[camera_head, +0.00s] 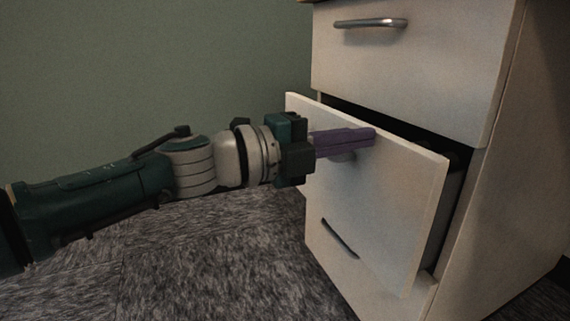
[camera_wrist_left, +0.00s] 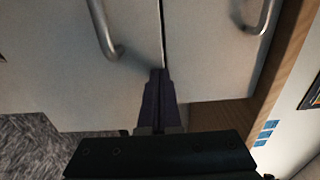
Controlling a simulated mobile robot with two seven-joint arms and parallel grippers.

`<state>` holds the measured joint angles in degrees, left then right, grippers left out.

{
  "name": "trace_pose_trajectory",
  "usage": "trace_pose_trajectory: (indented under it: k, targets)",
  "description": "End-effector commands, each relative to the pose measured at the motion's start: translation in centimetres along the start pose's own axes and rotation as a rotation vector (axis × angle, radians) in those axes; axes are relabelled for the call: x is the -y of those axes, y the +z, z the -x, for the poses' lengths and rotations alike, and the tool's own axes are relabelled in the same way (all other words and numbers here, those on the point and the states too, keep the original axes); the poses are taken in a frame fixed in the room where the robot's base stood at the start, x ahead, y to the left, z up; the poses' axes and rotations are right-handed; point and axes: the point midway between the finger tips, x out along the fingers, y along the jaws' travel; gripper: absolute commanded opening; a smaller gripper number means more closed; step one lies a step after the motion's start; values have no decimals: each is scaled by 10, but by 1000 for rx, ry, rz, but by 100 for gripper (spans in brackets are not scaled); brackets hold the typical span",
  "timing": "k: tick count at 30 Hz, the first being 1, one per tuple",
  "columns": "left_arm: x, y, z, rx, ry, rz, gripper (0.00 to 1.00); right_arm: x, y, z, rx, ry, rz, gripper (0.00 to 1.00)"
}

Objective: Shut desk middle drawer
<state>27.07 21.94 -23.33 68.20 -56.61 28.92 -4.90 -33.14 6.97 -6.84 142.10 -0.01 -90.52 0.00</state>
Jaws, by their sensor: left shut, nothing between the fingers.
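The desk's middle drawer (camera_head: 385,200) is white and stands partly pulled out in the head view, with a dark gap along its top and right side. My left gripper (camera_head: 370,136) has purple fingers that are shut and empty. They lie in front of the upper part of the drawer front and hide most of its handle. Contact with the front cannot be told for sure. In the left wrist view the shut fingers (camera_wrist_left: 159,85) point at the drawer front, and a metal drawer handle (camera_wrist_left: 104,32) shows to their left. My right gripper is not seen.
The top drawer (camera_head: 410,75) with a metal handle (camera_head: 370,23) sits flush above. A lower drawer with a dark handle (camera_head: 339,238) is below. Grey carpet (camera_head: 220,260) lies in front of the desk, and a plain green wall (camera_head: 150,70) is behind.

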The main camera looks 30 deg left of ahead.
Motion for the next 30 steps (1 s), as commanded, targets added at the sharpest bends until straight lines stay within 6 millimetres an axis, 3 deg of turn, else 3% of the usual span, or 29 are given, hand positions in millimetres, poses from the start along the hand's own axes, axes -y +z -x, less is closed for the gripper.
trace_pose_trajectory:
  k: [10, 24, 30]
  targets:
    - [-1, 0, -23, 0, 0, 0, 0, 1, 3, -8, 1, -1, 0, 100]
    - [0, 0, -23, 0, 0, 0, 0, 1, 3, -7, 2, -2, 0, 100]
    - [0, 5, -14, 0, 2, 0, 0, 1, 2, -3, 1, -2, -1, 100]
